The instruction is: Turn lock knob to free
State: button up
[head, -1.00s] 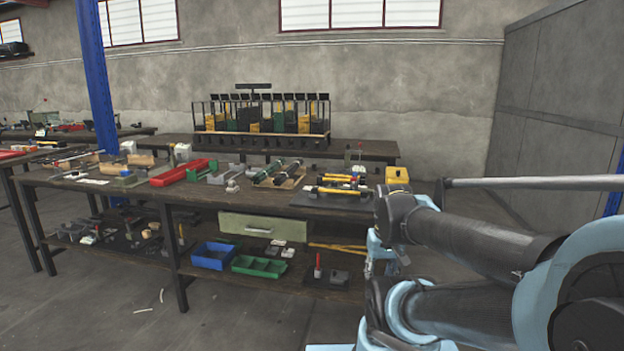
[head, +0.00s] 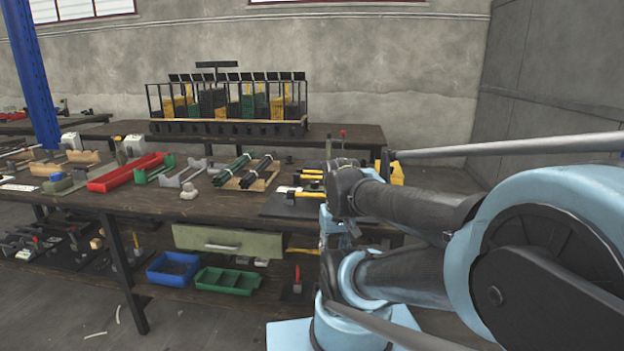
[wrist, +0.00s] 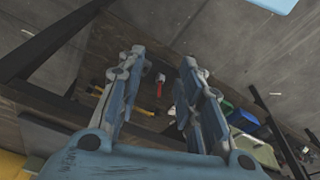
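I cannot make out a lock knob in either view. A small device with a red-tipped upright lever (head: 343,138) stands at the back right of the workbench, partly hidden behind my arm. In the wrist view my gripper (wrist: 163,75) is open, with its two fingers well apart and nothing between them that it holds. It points down past the bench toward the lower shelf, where a red-handled tool (wrist: 159,89) shows beyond the fingers. In the head view my gripper is hard to make out behind my arm.
The workbench (head: 225,215) carries a red tray (head: 125,172), dark rods on a wooden board (head: 262,180) and yellow-handled tools (head: 305,194). Blue (head: 173,268) and green bins (head: 227,281) sit on its lower shelf. A rack of bins (head: 228,105) stands behind. Floor at front left is mostly clear.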

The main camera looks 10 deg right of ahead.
jog(key=shift+w+d, duration=0.1)
jog(key=shift+w, duration=0.1)
jog(key=shift+o, duration=1.6)
notch_tip(320, 180, up, 2)
jog(key=shift+s, duration=0.1)
notch_tip(320, 180, up, 22)
jog(key=m+g, duration=0.2)
jog(key=m, duration=1.1)
send_over(315, 182)
jog(key=f, duration=1.6)
jog(key=shift+w+f, duration=0.15)
jog(key=shift+w, duration=0.05)
jog(key=shift+c, duration=0.4)
jog(key=c, duration=1)
